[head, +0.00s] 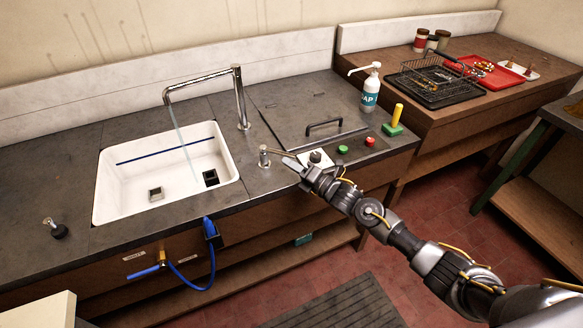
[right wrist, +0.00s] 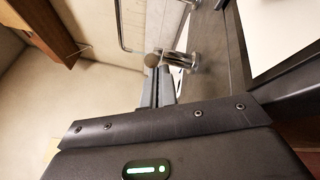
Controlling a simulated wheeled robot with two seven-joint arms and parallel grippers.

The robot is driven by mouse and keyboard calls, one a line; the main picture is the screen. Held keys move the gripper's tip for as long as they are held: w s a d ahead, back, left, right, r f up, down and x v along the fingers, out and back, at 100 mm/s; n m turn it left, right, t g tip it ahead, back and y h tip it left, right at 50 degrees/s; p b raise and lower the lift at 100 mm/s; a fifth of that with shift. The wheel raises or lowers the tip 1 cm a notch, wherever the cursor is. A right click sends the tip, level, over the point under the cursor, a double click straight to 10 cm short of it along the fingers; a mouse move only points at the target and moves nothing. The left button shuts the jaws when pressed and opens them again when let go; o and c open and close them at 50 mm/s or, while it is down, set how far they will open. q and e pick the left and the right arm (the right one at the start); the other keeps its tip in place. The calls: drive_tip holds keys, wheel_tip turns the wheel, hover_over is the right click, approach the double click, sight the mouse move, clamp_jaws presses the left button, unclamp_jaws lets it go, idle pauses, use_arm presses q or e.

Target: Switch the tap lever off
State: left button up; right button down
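The chrome tap (head: 240,98) stands behind the white sink (head: 107,185), and a thin stream of water runs from its spout into the basin. The tap lever (head: 264,156) is a short chrome post with a side arm on the counter right of the sink. My right gripper (head: 287,163) is at the lever's right, its fingertips close to the side arm. In the right wrist view its fingers (right wrist: 160,91) are together, with the lever's round end (right wrist: 152,60) and chrome post (right wrist: 180,61) just beyond them. Contact is unclear. My left gripper is out of view.
A soap bottle (head: 371,88), a green button (head: 342,149), a red button (head: 369,141) and a yellow-handled green block (head: 394,122) are right of the lever. A black handle (head: 323,126) rises from the counter lid. A blue hose (head: 190,286) hangs in front.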

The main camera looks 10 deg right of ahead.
sight(288, 185)
drive_tip(key=shift+w+d+r, duration=0.15)
drive_tip(key=shift+d, duration=0.05)
drive_tip(key=shift+s+a+f, duration=0.2)
drive_tip(key=shift+s+f, duration=0.15)
drive_tip(key=shift+s+a+f+b, duration=0.25)
drive_tip(key=shift+s+a+f, duration=0.2)
drive_tip(key=shift+s, duration=0.15)
drive_tip(key=shift+s+a+f+b, duration=0.2)
drive_tip(key=shift+s+a+f, duration=0.2)
drive_tip(key=shift+s, duration=0.2)
drive_tip(key=b+v, duration=0.1)
drive_tip(key=v, duration=0.2)
drive_tip(key=shift+s+d, duration=0.1)
drive_tip(key=shift+s, duration=0.25)
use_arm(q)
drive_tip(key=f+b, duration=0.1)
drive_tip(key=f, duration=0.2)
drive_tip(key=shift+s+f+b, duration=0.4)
use_arm(e)
drive_tip(key=v, duration=0.6)
drive_tip(key=shift+w+d+r, duration=0.15)
drive_tip(key=shift+w+d, duration=0.05)
drive_tip(key=shift+d, duration=0.3)
